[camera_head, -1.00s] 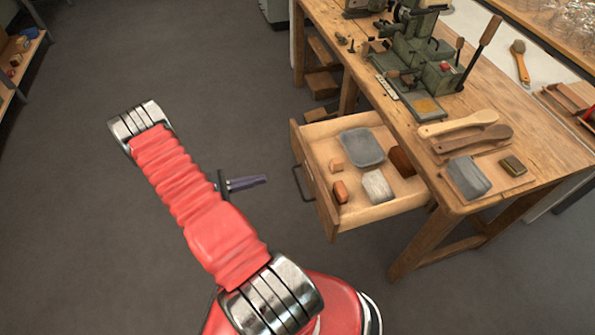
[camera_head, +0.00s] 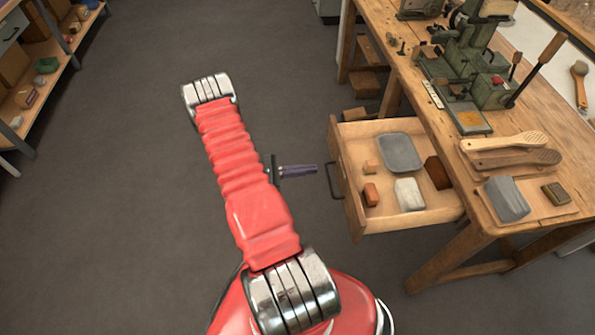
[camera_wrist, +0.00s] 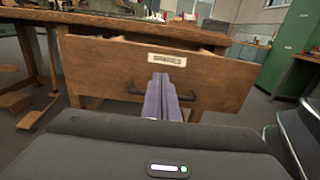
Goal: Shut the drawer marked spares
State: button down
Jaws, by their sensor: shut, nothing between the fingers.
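The spares drawer stands pulled out from the wooden workbench, its front panel (camera_head: 345,178) facing my arm in the head view. In the wrist view its wooden front (camera_wrist: 100,68) fills the middle, with a pale label reading "SPARES" (camera_wrist: 167,59) and a dark bar handle (camera_wrist: 136,90) below it. My gripper (camera_head: 314,170) is shut and empty, its purple fingers pointing at the drawer front. In the head view a small gap shows between the fingertips and the handle. In the wrist view my fingers (camera_wrist: 161,86) cover the middle of the handle; contact cannot be told there.
The drawer holds a grey tray (camera_head: 401,152) and several small blocks. The workbench (camera_head: 420,118) carries a green machine (camera_head: 490,85), wooden brush handles (camera_head: 505,143) and a grey block (camera_head: 507,199). A shelf (camera_head: 60,75) stands at far left. The floor left of the drawer is clear.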

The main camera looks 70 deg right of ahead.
aim_at(341, 166)
jog(key=x, duration=0.8)
jog(key=shift+s+d, duration=0.1)
dwell(0.3)
